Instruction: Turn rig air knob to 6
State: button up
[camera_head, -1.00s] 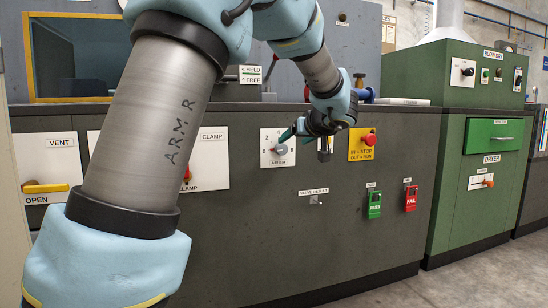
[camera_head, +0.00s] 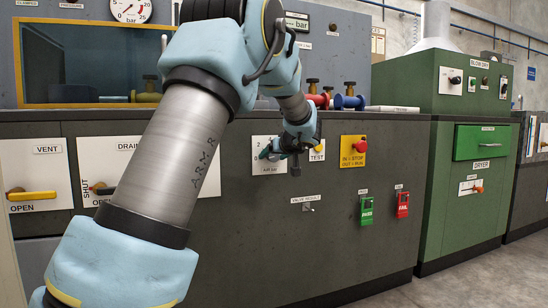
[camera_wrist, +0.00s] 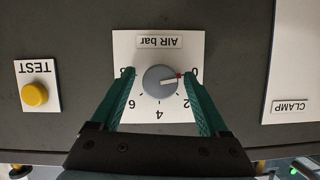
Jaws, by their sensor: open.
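The air knob (camera_wrist: 160,81) is a round grey dial on a white plate labelled "AIR bar" (camera_wrist: 159,42), upside down in the wrist view. My gripper (camera_wrist: 159,74) is open, with one green finger on each side of the knob. Gaps seem to show between fingers and knob; contact cannot be told. In the head view my gripper (camera_head: 268,153) is at the air plate (camera_head: 268,168) and largely hides the knob.
A yellow TEST button (camera_wrist: 34,94) is close beside the air plate. A red stop button on a yellow plate (camera_head: 353,151) is further right. The CLAMP plate (camera_wrist: 292,107) lies on the other side. PASS (camera_head: 367,210) and FAIL (camera_head: 402,204) tags hang lower right.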

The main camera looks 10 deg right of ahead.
grip_shut()
dwell(0.5)
